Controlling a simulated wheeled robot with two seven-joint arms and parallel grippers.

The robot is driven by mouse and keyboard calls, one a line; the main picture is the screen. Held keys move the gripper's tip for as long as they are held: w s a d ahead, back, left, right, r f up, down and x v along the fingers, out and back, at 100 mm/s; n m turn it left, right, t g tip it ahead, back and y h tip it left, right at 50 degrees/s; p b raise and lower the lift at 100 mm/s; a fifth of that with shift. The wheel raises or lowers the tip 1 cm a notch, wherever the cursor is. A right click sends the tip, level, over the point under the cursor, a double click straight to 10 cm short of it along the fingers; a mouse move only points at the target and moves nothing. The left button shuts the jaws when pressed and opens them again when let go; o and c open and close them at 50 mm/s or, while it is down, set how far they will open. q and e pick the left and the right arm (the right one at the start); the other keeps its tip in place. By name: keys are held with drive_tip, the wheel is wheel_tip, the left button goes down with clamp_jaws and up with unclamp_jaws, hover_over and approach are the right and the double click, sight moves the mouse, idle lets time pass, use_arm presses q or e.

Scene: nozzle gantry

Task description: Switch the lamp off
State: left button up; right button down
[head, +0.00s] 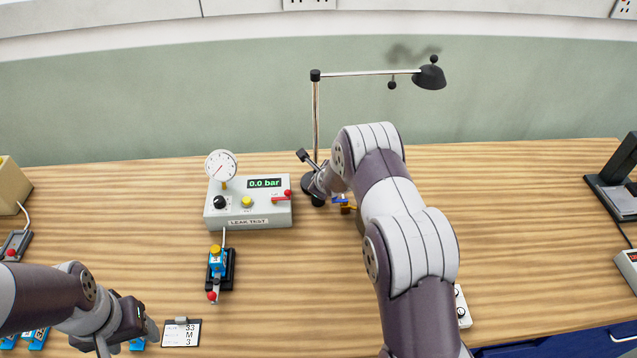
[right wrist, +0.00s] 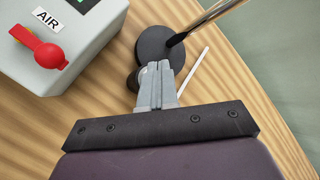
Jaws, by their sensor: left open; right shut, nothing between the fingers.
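The lamp has a chrome post (head: 315,120), a thin arm and a black shade (head: 430,77) at the back of the table. I cannot tell from the shade whether it is lit. Its round black base (right wrist: 157,48) shows in the right wrist view. A small dark round part (right wrist: 132,80) shows beside the base, partly hidden by the fingers. My right gripper (right wrist: 157,70) is shut and empty, its tips at the near edge of the base; contact is unclear. In the head view my right arm hides much of that area. My left gripper (head: 130,340) is open at the lower left.
The leak test box (head: 212,215), with a gauge and red lever (right wrist: 45,48), stands close left of the lamp base. A blue-and-yellow valve in a black fixture (head: 228,283) and a clipboard (head: 181,341) lie in front. The table right of my right arm is mostly clear.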

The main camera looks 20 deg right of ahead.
drive_tip(key=shift+r+p, duration=0.55)
drive_tip(key=shift+r, duration=0.2)
wheel_tip(320, 180, up, 6)
drive_tip(key=p, duration=0.5)
